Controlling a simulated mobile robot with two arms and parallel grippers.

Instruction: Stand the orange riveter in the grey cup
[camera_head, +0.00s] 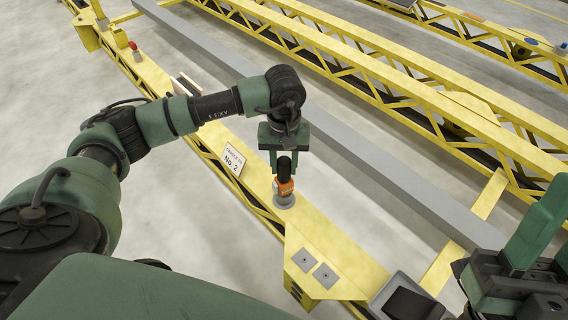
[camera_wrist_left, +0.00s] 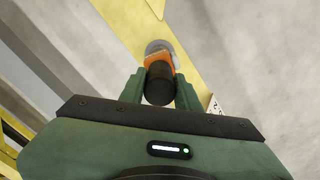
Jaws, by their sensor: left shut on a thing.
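The orange riveter (camera_head: 286,187) with its black upper part is upright between the fingers of my left gripper (camera_head: 285,168), which is shut on it. The grey cup (camera_head: 284,202) stands on the yellow beam directly below. The riveter's orange lower part meets the cup's mouth in the picture; its lower tip is hidden, and I cannot tell how deep it sits. In the left wrist view, the black end (camera_wrist_left: 159,84) is between the fingers, with the cup (camera_wrist_left: 158,46) just beyond. My right gripper (camera_head: 535,235) is at the lower right, away from both; its finger gap is unclear.
The yellow trolley beam (camera_head: 325,245) carries a sign marked No. 2 (camera_head: 233,160) and two grey plates (camera_head: 314,268). A red-topped item (camera_head: 134,49) stands farther along it. A grey bar (camera_head: 370,165) and more yellow trusses lie beyond. Beam around the cup is clear.

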